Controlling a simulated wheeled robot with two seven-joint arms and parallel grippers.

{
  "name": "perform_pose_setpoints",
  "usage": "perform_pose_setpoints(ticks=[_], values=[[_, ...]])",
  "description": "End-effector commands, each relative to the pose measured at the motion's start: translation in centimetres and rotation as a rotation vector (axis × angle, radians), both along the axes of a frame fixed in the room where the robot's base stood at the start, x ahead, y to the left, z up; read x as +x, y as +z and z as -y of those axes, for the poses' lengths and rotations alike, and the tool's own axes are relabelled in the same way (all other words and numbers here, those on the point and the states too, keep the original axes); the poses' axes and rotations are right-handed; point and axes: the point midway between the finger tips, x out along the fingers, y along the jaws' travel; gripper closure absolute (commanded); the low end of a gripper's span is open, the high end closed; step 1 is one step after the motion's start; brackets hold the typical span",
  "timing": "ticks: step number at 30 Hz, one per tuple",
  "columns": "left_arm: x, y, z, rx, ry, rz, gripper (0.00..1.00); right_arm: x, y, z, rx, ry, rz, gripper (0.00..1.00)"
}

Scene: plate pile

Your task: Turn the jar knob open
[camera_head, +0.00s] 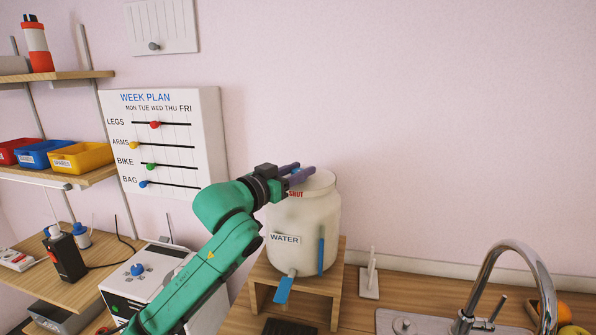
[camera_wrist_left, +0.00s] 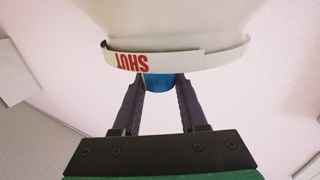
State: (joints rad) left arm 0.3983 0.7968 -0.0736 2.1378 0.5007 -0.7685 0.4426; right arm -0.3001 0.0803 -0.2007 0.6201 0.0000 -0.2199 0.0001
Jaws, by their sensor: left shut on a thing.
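The cream-white jar (camera_head: 303,235) with a WATER label stands upright on a small wooden stand (camera_head: 335,290). It has a blue tap lever (camera_head: 283,288) low at the front and a blue vertical strip (camera_head: 321,250) on its side. A red SHUT label (camera_head: 296,194) shows near its top, and upside down in the left wrist view (camera_wrist_left: 132,62). My left gripper (camera_head: 300,173) is at the jar's top, its dark fingers on either side of the blue knob (camera_wrist_left: 159,83), shut on it. The knob is partly hidden by the label band in the wrist view. My right gripper is not in view.
A WEEK PLAN board (camera_head: 165,140) with sliders hangs behind my left arm. Shelves with coloured bins (camera_head: 80,158) are at the left. A white box with a blue dial (camera_head: 137,269) is below. A chrome faucet (camera_head: 515,255) and sink stand at the right.

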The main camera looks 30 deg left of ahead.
Motion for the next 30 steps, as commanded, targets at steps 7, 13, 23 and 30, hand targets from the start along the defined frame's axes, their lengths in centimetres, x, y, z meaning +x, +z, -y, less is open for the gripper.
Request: perform_pose_setpoints(ticks=[7,13,23,30], values=[[0.1,-0.3,0.3,-0.008,0.228,-0.007,1.0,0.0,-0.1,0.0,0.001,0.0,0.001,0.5],[0.2,-0.4,0.2,-0.007,0.419,-0.01,1.0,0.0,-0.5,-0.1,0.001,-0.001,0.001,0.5],[0.2,-0.6,0.2,-0.003,0.709,-0.011,1.0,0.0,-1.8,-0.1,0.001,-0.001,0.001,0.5],[0.2,-0.5,0.1,-0.001,0.85,-0.012,1.0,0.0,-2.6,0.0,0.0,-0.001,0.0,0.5]])
